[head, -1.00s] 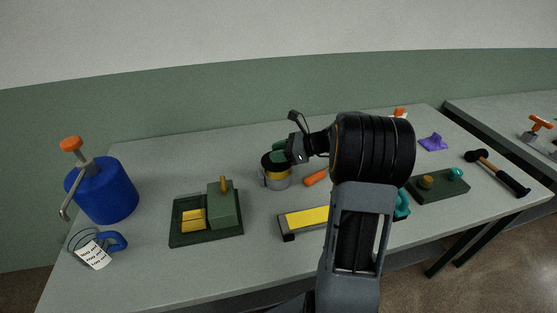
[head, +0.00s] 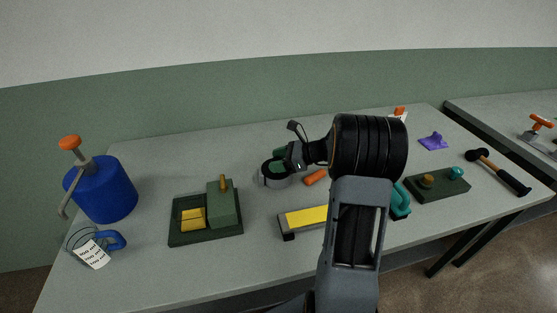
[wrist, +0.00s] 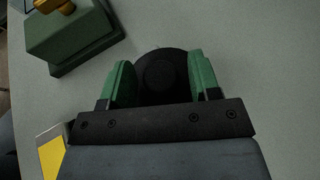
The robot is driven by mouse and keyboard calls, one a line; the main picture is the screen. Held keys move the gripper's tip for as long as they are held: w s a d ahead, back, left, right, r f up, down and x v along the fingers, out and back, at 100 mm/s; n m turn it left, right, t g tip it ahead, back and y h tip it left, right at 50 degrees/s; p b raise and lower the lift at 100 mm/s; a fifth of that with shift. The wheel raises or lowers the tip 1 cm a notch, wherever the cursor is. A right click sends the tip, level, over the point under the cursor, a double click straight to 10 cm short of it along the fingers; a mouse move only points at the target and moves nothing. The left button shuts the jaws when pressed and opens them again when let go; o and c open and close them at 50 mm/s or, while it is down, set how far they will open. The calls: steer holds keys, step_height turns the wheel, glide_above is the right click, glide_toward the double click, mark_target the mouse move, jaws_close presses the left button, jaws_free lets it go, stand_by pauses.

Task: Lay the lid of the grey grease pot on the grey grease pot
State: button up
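The grey grease pot (head: 274,182) stands mid-table in the head view, beyond the yellow-topped bar. Its black round lid (head: 272,167) lies over its mouth and looks about level; the far edge is partly hidden by my gripper. In the wrist view the lid (wrist: 161,57) is a dark disc with a round knob at its middle, and it hides the pot below. My gripper (wrist: 162,80) has its green fingers on either side of the knob, with a gap showing between knob and fingers. It appears open, low over the lid.
A dark green tray (head: 176,236) with a green block and yellow piece stands to the left. The yellow-topped bar (head: 303,218) lies in front, and an orange piece (head: 315,177) lies right of the pot. A blue can (head: 105,190) is far left.

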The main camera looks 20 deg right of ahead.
steer(key=shift+r, duration=0.25)
steer(key=shift+s+d+r, duration=0.15)
steer(key=shift+d, duration=0.15)
steer(key=v, duration=1.1)
steer(key=s+a+n+g+h, duration=0.1)
steer(key=s+a+n+h, duration=0.2)
steer(key=s+a+n, duration=0.2)
steer(key=s+a+f+n+g+h, duration=0.1)
steer(key=s+a+n+h, duration=0.3)
steer(key=a+n, duration=0.4)
steer(key=s+a+f+n+g+h, duration=0.1)
steer(key=s+a+n+h, duration=0.3)
steer(key=n, duration=0.8)
steer(key=shift+s+a+g, duration=0.3)
steer(key=shift+s+a, duration=0.1)
steer(key=shift+a, duration=0.2)
steer(key=shift+s+a+g, duration=0.3)
steer(key=shift+s+a, duration=0.15)
steer(key=shift+a, duration=0.15)
